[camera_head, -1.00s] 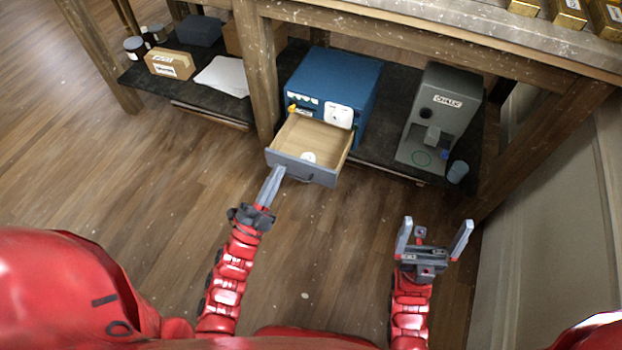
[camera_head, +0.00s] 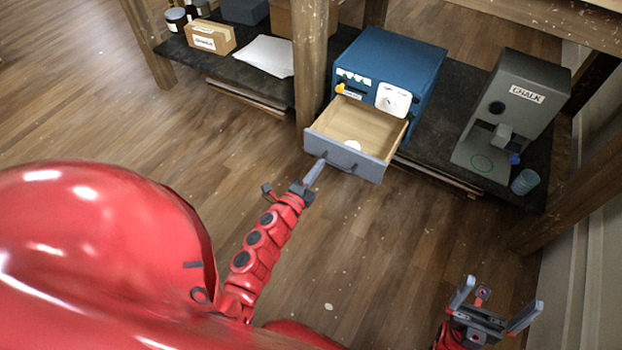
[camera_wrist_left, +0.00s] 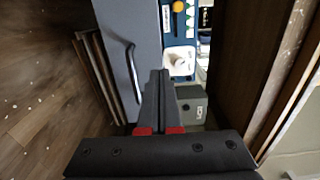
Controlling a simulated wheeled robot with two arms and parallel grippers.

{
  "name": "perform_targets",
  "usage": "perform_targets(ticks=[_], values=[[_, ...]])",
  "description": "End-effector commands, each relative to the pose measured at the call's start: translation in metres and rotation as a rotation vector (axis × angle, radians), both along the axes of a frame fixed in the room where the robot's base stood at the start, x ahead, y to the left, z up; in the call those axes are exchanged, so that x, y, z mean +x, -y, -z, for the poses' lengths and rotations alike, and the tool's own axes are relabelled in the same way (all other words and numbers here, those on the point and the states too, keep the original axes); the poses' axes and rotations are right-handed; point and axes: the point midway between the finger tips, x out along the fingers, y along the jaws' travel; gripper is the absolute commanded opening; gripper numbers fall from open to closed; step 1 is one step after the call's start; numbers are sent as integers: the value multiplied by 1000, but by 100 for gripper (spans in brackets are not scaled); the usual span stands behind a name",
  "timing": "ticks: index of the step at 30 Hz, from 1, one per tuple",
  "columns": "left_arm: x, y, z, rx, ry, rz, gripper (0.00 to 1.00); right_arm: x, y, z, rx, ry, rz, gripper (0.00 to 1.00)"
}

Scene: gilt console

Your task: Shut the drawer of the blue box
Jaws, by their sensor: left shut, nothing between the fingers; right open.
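The blue box (camera_head: 402,62) stands on the dark lower shelf in the head view. Its drawer (camera_head: 347,154) is pulled out, with a grey front, a bar handle and a pale wooden inside holding a small white round thing (camera_head: 352,145). My left gripper (camera_head: 318,165) is shut and empty, its tips at the left part of the drawer front; I cannot tell if they touch. In the left wrist view the shut fingers (camera_wrist_left: 159,80) reach beside the grey drawer front (camera_wrist_left: 128,45) and its handle. My right gripper (camera_head: 497,302) is open and empty, low at the right.
A grey machine labelled CHALK (camera_head: 518,105) and a blue-grey cup (camera_head: 525,181) stand right of the box. A wooden post (camera_head: 311,65) rises just left of it. A cardboard box (camera_head: 208,37) and white paper (camera_head: 264,56) lie further left. The floor before the drawer is clear.

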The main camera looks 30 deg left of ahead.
Motion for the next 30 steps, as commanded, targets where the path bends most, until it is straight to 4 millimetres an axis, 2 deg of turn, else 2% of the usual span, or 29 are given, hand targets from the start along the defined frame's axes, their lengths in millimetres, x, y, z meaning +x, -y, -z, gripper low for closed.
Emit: perform_targets(ticks=[1, 6, 12, 30], values=[[12, 1, 2, 1, 1, 2, 0, 0, -1, 4, -5, 1, -3, 100], [44, 2, 1, 0, 4, 3, 0, 1, -4, 10, -19, -1, -10, 100], [65, 3, 2, -1, -1, 2, 0, 2, -6, 13, -31, -2, -16, 100], [75, 3, 0, -1, 2, 2, 0, 3, -7, 16, -37, -4, -18, 100]])
